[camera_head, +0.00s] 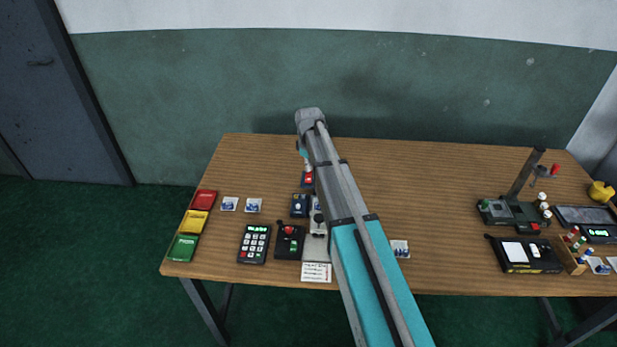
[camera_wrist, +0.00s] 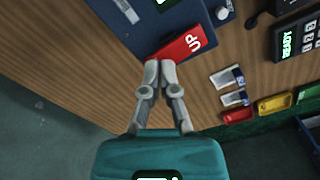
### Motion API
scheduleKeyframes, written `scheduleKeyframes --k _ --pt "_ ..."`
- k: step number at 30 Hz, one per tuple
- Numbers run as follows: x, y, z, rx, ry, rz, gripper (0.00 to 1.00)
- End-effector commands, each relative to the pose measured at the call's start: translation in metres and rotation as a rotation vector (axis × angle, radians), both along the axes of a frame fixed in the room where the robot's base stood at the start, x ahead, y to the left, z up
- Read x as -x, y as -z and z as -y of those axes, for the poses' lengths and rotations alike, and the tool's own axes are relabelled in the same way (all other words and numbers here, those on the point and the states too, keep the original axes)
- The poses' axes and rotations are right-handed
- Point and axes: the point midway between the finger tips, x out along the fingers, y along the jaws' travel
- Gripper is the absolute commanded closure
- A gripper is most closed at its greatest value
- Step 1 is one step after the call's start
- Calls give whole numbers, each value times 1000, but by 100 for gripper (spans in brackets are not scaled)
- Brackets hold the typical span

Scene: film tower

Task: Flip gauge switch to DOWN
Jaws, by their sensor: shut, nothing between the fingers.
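The gauge switch shows in the wrist view as a red lever (camera_wrist: 186,45) with white letters reading "UP". It sits on a dark blue box (camera_wrist: 135,22). In the head view its red part (camera_head: 309,179) is small, just below the end of my arm. My gripper (camera_wrist: 160,66) is shut and empty, its fingertips at the lower left end of the red lever; I cannot tell whether they touch. In the head view my gripper (camera_head: 306,166) is small, and my arm hides part of the table around it.
A white card (camera_head: 316,272) lies near the front edge. More devices (camera_head: 525,254) stand at right. The table's middle right is mostly clear.

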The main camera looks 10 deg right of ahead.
Motion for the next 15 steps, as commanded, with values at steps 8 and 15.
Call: scheduleKeyframes --k 8,15 --pt "0 4 0 0 0 0 100" --pt "0 6 0 0 0 0 100"
